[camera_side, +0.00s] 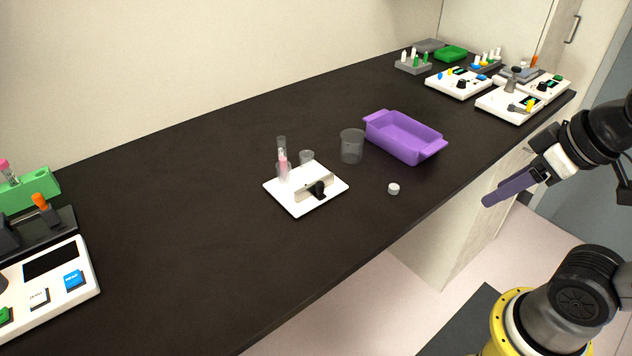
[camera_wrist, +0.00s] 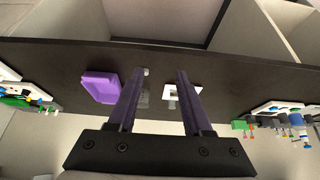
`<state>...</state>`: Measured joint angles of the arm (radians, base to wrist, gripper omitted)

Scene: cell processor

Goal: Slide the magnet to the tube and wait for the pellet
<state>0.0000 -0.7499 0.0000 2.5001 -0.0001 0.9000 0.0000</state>
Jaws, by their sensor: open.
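A white square plate (camera_side: 290,205) lies on the dark bench. A clear tube with pink contents (camera_side: 283,165) stands upright near its back left. Pellet formation is too small to tell. My gripper (camera_side: 487,201) is off the bench's front edge, right of the plate, touching nothing. In the wrist view its two purple fingers (camera_wrist: 160,73) are spread and empty, with the white plate (camera_wrist: 168,90) beyond the right finger.
A clear beaker (camera_side: 352,147) and a purple tray (camera_side: 405,138) stand right of the plate. A small white cap (camera_side: 393,188) lies near the front edge. White devices (camera_side: 458,83) fill the far right; another (camera_side: 55,285) stands at left.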

